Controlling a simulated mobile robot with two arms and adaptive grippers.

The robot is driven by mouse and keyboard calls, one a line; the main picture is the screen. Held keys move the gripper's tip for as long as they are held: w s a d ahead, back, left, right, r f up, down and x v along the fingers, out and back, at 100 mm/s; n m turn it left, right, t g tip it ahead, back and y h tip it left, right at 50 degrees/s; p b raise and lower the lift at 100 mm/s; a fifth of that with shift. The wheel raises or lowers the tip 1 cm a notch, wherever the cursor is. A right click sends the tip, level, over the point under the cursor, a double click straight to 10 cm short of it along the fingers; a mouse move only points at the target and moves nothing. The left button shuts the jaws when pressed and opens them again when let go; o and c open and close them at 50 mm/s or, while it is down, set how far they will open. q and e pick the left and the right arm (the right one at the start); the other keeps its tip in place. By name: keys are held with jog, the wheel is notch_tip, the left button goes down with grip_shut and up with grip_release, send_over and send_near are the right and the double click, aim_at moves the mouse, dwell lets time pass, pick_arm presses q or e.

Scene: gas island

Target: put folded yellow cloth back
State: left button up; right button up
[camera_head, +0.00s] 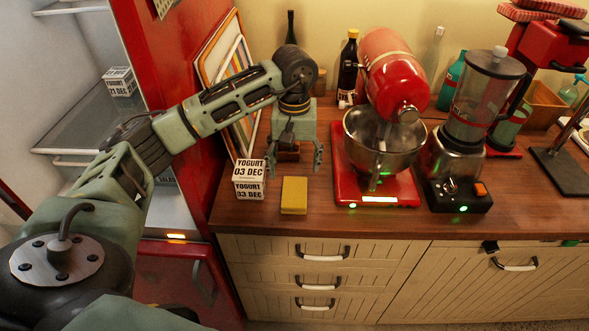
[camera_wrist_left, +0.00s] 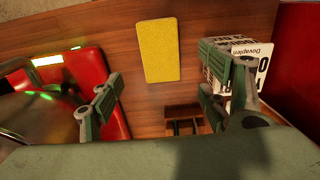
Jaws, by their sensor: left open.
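The folded yellow cloth (camera_head: 294,195) lies flat on the wooden counter near its front edge, between the yogurt boxes and the red mixer. It also shows in the left wrist view (camera_wrist_left: 158,50) at the top middle. My left gripper (camera_head: 296,168) is open and empty, pointing down over the counter just behind the cloth. In the left wrist view its two fingers (camera_wrist_left: 165,98) stand wide apart, with the cloth beyond them, apart from both. A small brown wooden object (camera_head: 288,152) sits below the gripper, partly hidden by it. My right gripper is not seen.
Two stacked yogurt boxes (camera_head: 249,179) stand left of the cloth. The red stand mixer (camera_head: 376,188) with its steel bowl stands close on the right, then a blender (camera_head: 468,150). Framed boards (camera_head: 226,80) lean behind my arm. An open red fridge (camera_head: 186,80) is at left.

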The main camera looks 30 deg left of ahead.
pick_arm(q)
notch_tip(320, 180, up, 3)
jog(key=shift+f+p, duration=0.15)
jog(key=shift+p, duration=0.25)
jog(key=shift+d, duration=0.1)
